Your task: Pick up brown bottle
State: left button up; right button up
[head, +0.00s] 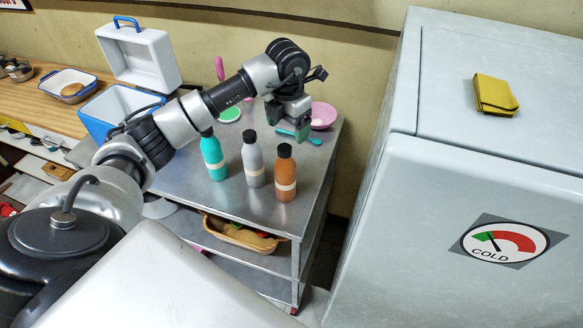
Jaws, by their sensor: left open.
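The brown bottle (285,175) has a black cap and a pale band. It stands upright on the grey metal table (234,205), at the right end of a row of bottles. A grey bottle (253,160) and a teal bottle (213,156) stand to its left. My left gripper (288,128) is open and points down behind the bottles, above the far part of the table. It is apart from the brown bottle and looks empty. My right gripper is not in view.
A pink bowl (323,114) and a teal spoon (314,140) lie near the gripper. A cooler box (113,108) stands left. The table's front right is clear.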

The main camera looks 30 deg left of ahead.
aim_at(285, 156)
pick_arm(q)
jog(key=f, duration=0.1)
jog(key=s+f+p, duration=0.1)
jog(key=f, duration=0.1)
jog(key=shift+s+f, duration=0.1)
jog(key=shift+f, duration=0.25)
notch_tip(285, 156, down, 4)
jog(key=p, duration=0.2)
jog(key=shift+s+f+p, duration=0.15)
jog(key=shift+f+p, duration=0.05)
jog(key=shift+p, duration=0.2)
jog(key=shift+f, duration=0.45)
jog(key=shift+c, duration=1.3)
jog(key=c, duration=1.2)
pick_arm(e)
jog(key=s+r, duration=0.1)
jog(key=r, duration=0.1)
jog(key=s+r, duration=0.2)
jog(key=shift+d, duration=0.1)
